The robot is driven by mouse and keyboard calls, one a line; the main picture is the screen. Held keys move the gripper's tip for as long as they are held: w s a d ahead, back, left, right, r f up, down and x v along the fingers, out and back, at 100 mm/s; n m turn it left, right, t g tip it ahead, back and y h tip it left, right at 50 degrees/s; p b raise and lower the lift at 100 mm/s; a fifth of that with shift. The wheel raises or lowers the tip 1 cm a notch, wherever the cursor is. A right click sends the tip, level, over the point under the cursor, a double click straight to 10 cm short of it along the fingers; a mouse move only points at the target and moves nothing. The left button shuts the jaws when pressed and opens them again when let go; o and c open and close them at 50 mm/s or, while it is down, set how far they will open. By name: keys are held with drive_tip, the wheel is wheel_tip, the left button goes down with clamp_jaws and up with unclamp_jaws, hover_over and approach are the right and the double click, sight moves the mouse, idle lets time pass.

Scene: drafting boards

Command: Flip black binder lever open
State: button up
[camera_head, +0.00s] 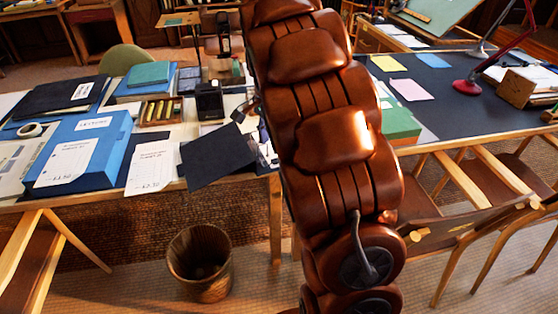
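A black binder or folder (62,92) with a white label lies flat on the left table, at its back left. A second flat black folder or sheet (215,158) lies askew at the table's front edge and sticks out over it. I cannot tell which one has a lever; no lever is clear on either. My brown arm (335,140) rises through the middle of the view and covers the right end of this table. My gripper does not show clearly. A small dark object (240,112) peeks out beside the arm; I cannot tell what it is.
A blue box file (105,130), white paper sheets (152,168), a compartment tray (160,110) and a black device (209,100) crowd the left table. A wicker bin (200,262) stands on the floor in front. At right are a dark-topped table (440,105), a red lamp base (467,87) and wooden chairs (470,215).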

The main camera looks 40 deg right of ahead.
drive_tip(key=w+d+f+m, duration=0.1)
drive_tip(key=w+d+f, duration=0.1)
drive_tip(key=w+d+f+m+b, duration=0.1)
drive_tip(key=w+d+f+m, duration=0.1)
drive_tip(key=w+d, duration=0.1)
drive_tip(key=w+d+f+m+b, duration=0.1)
drive_tip(key=w+d+f, duration=0.1)
drive_tip(key=shift+w+d+f+t, duration=0.25)
drive_tip(key=shift+d+f+t, duration=0.05)
drive_tip(key=shift+f, duration=3.95)
drive_tip(key=shift+c, duration=0.3)
clamp_jaws()
